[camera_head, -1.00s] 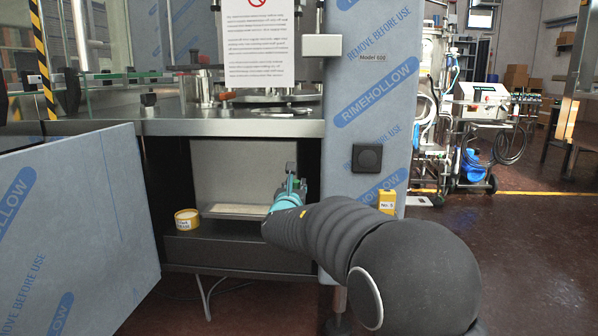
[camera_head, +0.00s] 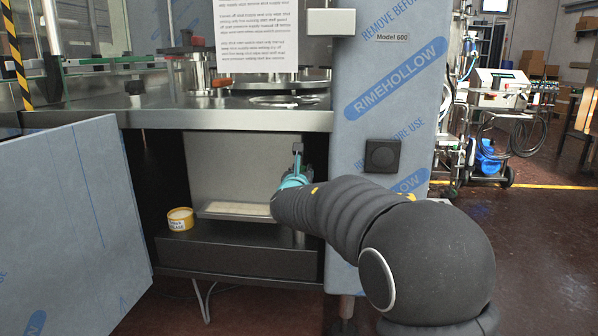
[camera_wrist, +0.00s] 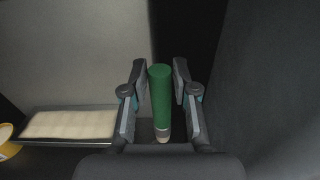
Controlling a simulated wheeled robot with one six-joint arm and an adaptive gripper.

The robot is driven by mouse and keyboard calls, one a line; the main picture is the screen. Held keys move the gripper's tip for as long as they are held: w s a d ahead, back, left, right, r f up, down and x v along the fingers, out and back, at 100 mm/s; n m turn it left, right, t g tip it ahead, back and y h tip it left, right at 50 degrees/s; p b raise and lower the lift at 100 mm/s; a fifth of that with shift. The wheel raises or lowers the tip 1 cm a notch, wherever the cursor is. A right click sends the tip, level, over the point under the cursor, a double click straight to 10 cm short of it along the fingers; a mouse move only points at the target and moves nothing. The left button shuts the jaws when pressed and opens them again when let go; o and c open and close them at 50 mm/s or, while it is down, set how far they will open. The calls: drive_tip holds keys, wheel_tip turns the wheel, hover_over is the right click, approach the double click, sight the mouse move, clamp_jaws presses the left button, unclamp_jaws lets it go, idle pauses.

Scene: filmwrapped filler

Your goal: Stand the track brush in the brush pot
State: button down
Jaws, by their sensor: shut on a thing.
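My gripper (camera_wrist: 160,75) is shut on the track brush (camera_wrist: 160,95), which stands roughly upright between the two fingers in the wrist view. The brush has a green handle, a silvery band and a small pale end at the bottom. In the head view my gripper (camera_head: 296,168) is at the right side of the open cabinet bay, and the brush cannot be made out there. A yellow tub (camera_head: 180,222) with a partly readable label stands at the bay's left; its edge shows in the wrist view (camera_wrist: 6,148). I cannot tell that it is the brush pot.
A shallow tray (camera_head: 205,216) with a pale pad lies on the bay floor, left of my gripper. A film-wrapped door (camera_head: 75,215) stands open at left. A steel worktop (camera_head: 225,119) is above the bay, and a film-wrapped panel (camera_head: 385,95) is at right.

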drive_tip(key=shift+s+a+b, duration=0.1)
drive_tip(key=shift+s+b, duration=0.05)
drive_tip(key=shift+b, duration=0.2)
wheel_tip(320, 180, down, 9)
drive_tip(key=b, duration=0.7)
drive_tip(key=shift+r, duration=0.2)
idle(0.6)
drive_tip(key=shift+f, duration=0.25)
idle(0.9)
drive_tip(key=c, duration=0.8)
unclamp_jaws()
